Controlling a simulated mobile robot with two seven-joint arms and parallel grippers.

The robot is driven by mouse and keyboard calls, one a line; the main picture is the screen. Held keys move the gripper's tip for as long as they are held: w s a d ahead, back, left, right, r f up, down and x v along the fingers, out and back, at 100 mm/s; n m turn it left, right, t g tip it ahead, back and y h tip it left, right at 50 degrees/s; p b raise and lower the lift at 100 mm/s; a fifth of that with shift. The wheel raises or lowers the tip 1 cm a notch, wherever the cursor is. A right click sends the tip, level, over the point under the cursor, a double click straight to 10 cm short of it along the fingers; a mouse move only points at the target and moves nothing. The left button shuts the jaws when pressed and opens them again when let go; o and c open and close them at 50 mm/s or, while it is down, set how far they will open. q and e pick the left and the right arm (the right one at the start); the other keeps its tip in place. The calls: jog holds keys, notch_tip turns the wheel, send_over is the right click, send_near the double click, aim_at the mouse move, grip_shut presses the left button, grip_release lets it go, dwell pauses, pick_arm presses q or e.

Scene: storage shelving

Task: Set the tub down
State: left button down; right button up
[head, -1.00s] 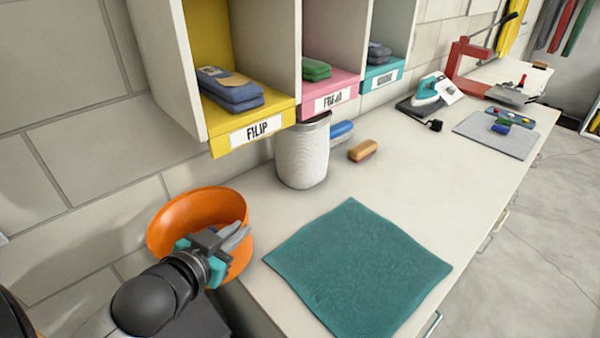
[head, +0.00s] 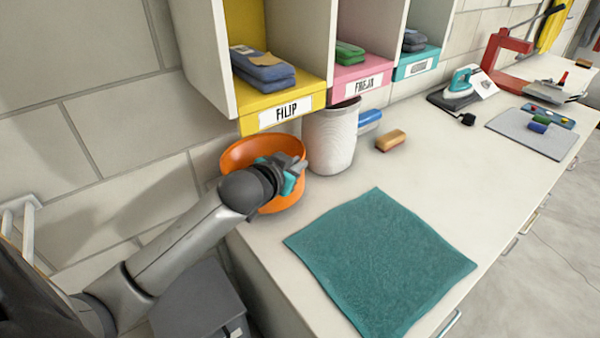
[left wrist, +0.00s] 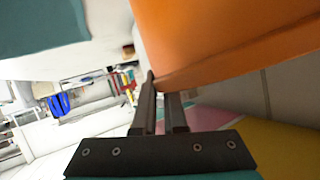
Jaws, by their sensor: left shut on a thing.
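The orange tub (head: 240,153) is at the counter's left end, close to the wall and just left of the white ribbed canister. My left gripper (head: 296,166) is shut on the tub's rim, on the side toward the counter. In the left wrist view, the tub's orange wall (left wrist: 230,40) fills the upper right, with the gripper's dark fingers (left wrist: 160,95) at its edge. The arm hides part of the tub, and I cannot tell whether its base touches the counter. My right gripper is not in view.
A white ribbed canister (head: 330,140) stands right beside the tub. A teal cloth (head: 382,262) lies flat on the counter (head: 440,165). Labelled cubbies, the nearest with a yellow front (head: 283,112), hang low above. A brush (head: 391,140) lies behind the cloth.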

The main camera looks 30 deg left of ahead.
aim_at(300, 189)
pick_arm(q)
jog(key=shift+w+a, duration=0.1)
jog(key=shift+w, duration=0.75)
notch_tip(300, 189, down, 4)
jog(key=shift+s+r+b, duration=0.1)
jog(key=shift+r+b, duration=0.1)
jog(key=shift+b, duration=0.45)
jog(key=c, duration=0.9)
grip_release()
jog(key=shift+c, duration=0.2)
jog(key=shift+r, duration=0.1)
jog(key=p+v, duration=0.2)
jog(key=v, duration=1)
